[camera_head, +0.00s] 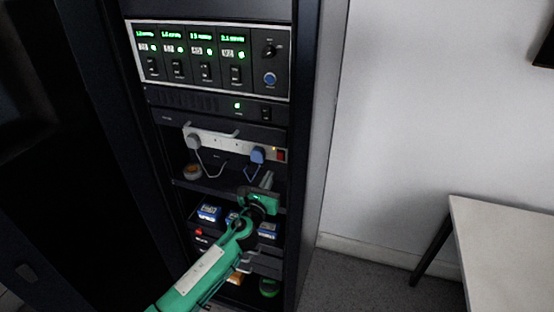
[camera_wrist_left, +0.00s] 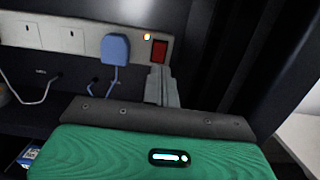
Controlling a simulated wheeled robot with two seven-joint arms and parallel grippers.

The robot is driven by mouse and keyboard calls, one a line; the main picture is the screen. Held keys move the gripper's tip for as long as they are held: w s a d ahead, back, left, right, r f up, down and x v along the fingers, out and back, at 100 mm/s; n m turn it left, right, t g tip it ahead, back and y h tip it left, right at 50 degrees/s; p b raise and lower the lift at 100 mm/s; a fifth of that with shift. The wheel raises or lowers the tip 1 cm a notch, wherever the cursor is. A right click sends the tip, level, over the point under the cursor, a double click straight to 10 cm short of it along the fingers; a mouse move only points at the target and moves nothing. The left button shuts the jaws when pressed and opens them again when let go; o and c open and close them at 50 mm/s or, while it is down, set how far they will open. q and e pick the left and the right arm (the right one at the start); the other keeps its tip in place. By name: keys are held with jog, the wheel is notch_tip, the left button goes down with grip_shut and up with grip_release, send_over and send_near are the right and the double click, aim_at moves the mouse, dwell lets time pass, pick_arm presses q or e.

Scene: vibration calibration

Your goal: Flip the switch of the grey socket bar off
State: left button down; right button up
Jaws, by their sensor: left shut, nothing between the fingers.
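The grey socket bar (camera_head: 228,146) runs across the rack at mid height in the head view, with its red switch (camera_head: 281,155) at the right end. In the left wrist view the bar (camera_wrist_left: 83,36) fills the upper part, with the red switch (camera_wrist_left: 159,50) beside a lit orange lamp (camera_wrist_left: 147,37). A blue plug (camera_wrist_left: 115,49) sits in the socket left of the switch. My left gripper (camera_head: 267,179) is shut and empty, below the switch in the head view. In the wrist view its fingertips (camera_wrist_left: 160,72) overlap the switch's lower edge; contact cannot be told. My right gripper is not in view.
A panel with green displays (camera_head: 210,56) sits above the bar. A white plug (camera_head: 193,142) and its cable hang at the bar's left. Blue boxes (camera_head: 208,212) stand on the shelf below. The rack's right side wall (camera_head: 312,130) is close to the switch. A table (camera_head: 505,245) stands at right.

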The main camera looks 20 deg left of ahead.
aim_at(280, 154)
pick_arm(q)
jog(key=w, duration=0.5)
jog(key=w+r, duration=0.1)
jog(key=w, duration=0.2)
jog(key=shift+d, duration=0.15)
jog(key=shift+w+r, duration=0.15)
jog(key=shift+w, duration=0.05)
jog(key=shift+r, duration=0.35)
jog(key=shift+p, duration=0.3)
